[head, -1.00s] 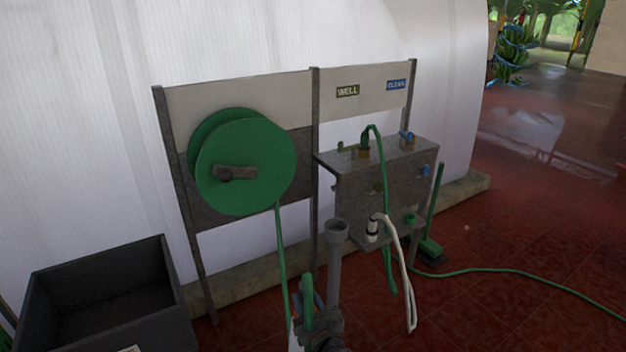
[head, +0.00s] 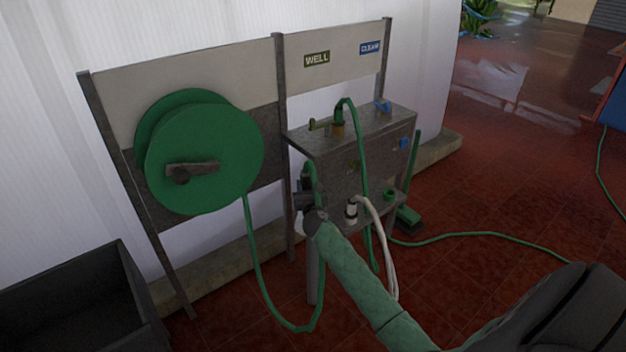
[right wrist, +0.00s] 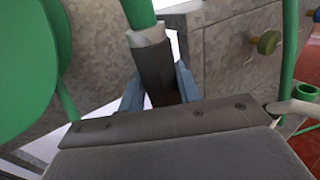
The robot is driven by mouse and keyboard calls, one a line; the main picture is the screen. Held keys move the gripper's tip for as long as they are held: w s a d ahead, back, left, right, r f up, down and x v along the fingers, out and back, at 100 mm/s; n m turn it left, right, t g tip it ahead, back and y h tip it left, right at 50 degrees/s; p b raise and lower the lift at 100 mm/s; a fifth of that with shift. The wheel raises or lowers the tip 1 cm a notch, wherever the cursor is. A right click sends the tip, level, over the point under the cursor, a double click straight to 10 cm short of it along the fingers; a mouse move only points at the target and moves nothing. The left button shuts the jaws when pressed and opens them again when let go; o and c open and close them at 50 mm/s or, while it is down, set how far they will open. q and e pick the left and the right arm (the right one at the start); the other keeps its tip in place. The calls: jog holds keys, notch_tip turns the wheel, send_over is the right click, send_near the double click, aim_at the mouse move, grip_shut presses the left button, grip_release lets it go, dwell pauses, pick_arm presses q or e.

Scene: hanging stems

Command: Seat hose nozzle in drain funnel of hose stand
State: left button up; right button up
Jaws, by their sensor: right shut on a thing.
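The hose nozzle (right wrist: 155,72) is a dark piece with a pale collar on a green hose (head: 311,178). My right gripper (right wrist: 158,90) is shut on it with blue fingers on both sides in the right wrist view. In the head view my right gripper (head: 303,200) is in front of the hose stand (head: 350,165), over the grey upright pipe (head: 312,270) of the drain funnel. The funnel mouth is hidden behind my gripper and wrist, so I cannot tell whether the nozzle is inside it or above it. My left gripper is not in view.
A green hose reel (head: 205,150) hangs at the left, its hose looping low to the floor. A dark bin (head: 75,300) stands at lower left. A white hose (head: 378,225) and another green hose (head: 364,170) hang close to the right of my wrist.

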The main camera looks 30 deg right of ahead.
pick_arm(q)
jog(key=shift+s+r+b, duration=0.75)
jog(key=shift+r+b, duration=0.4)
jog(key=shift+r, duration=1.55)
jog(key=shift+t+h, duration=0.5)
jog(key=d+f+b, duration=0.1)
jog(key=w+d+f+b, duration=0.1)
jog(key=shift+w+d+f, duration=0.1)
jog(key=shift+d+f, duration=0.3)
pick_arm(e)
jog(key=w+d+f, duration=0.1)
jog(key=d+f, duration=0.3)
jog(key=f, duration=0.1)
jog(key=shift+w+f+h, duration=0.3)
jog(key=shift+f+h, duration=0.05)
jog(key=shift+h, duration=0.05)
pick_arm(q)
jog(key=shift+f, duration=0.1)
pick_arm(e)
jog(key=shift+f, duration=0.1)
pick_arm(q)
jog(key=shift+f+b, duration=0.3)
jog(key=shift+b, duration=0.05)
pick_arm(e)
jog(key=shift+f, duration=0.4)
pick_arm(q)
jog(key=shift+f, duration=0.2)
pick_arm(e)
jog(key=shift+f, duration=0.2)
